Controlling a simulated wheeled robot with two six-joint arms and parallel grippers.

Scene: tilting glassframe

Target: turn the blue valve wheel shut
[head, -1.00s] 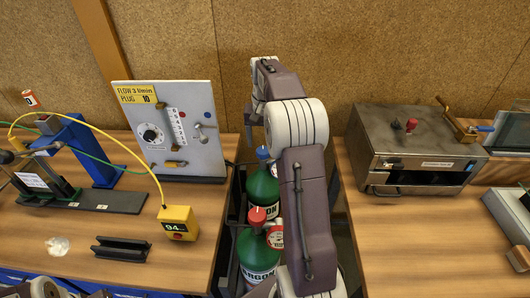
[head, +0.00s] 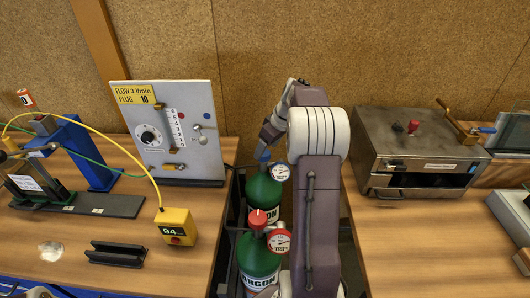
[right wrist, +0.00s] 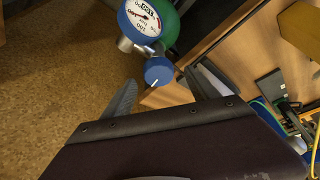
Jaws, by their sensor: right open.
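The blue valve wheel (right wrist: 158,71) is a small round knob with a white mark, beside a blue-rimmed gauge (right wrist: 143,17) on a green bottle (right wrist: 171,25). In the head view the wheel (head: 263,156) shows only in part, atop the rear green bottle (head: 264,192), with my right gripper (head: 266,143) just above it and hiding some of it. In the right wrist view my right gripper (right wrist: 163,93) is open and empty. The wheel appears between and beyond its fingertips; contact cannot be told. My left gripper is not in view.
A front green bottle (head: 257,256) has a red wheel (head: 257,217) and a red-rimmed gauge (head: 279,241). The bottles stand in a gap between the left bench (head: 190,245) and right bench (head: 400,245). A flow panel (head: 190,115) and a metal oven (head: 415,150) stand on either side.

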